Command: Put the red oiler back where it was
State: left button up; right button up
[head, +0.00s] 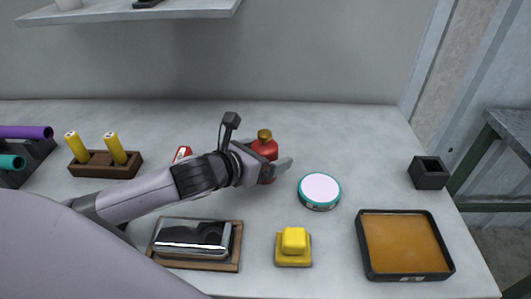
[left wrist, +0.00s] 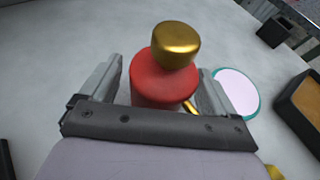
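The red oiler (head: 266,149) with a gold cap stands upright on the grey table near its middle. In the left wrist view the oiler (left wrist: 163,82) sits between the two fingers of my left gripper (left wrist: 160,92). A gap shows between the left finger and the oiler; the right finger is close beside it, and I cannot tell if they touch. The left gripper (head: 266,168) looks open around the oiler in the head view, low near the table. The oiler's lower part is partly hidden by the gripper. My right gripper is not in view.
A round teal-rimmed tin (head: 320,190) is close right of the gripper. A yellow block (head: 294,243), a metal piece on a wooden tray (head: 235,262) and an amber-filled black tray (head: 448,263) are in front. A red-and-white item (head: 181,153) is partly behind my arm.

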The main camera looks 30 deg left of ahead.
pick_arm(q)
jog(key=shift+s+r, duration=0.15)
jog(key=shift+r, duration=0.05)
jog(key=p+v, duration=0.2)
jog(key=v, duration=0.9)
jog(key=shift+s, duration=0.35)
jog(key=shift+s+a, duration=0.1)
dwell(0.4)
